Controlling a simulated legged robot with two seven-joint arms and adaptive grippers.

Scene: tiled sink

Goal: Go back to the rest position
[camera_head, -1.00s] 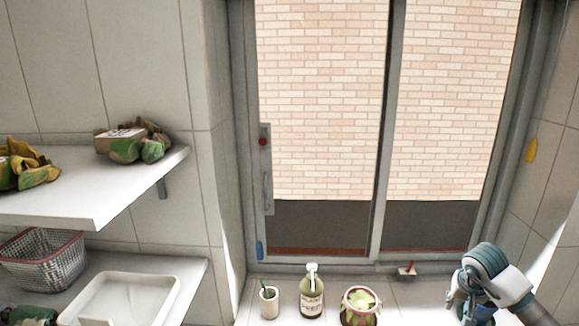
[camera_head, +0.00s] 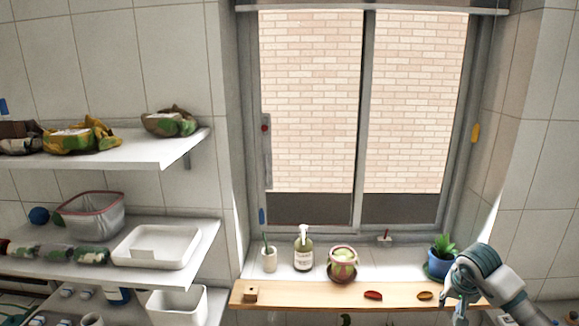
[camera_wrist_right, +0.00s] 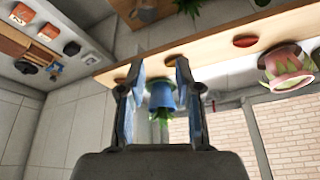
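My right gripper (camera_head: 458,308) is at the lower right of the head view, in front of the window ledge. In the right wrist view the right gripper (camera_wrist_right: 157,75) has its two fingers apart with nothing held. A blue pot with a green plant (camera_head: 440,264) stands on the sill, just behind and left of my right arm in the head view. In the wrist view, which looks upside down, the blue pot (camera_wrist_right: 162,97) appears in the gap between the fingers, apart from them. My left gripper is in neither view.
A wooden board (camera_head: 330,296) runs along the sill's front, with small red and orange items on it. A cup (camera_head: 269,260), a soap bottle (camera_head: 303,252) and a pink-rimmed plant pot (camera_head: 343,268) stand behind it. Shelves (camera_head: 150,154) with cloth-covered items and baskets fill the left.

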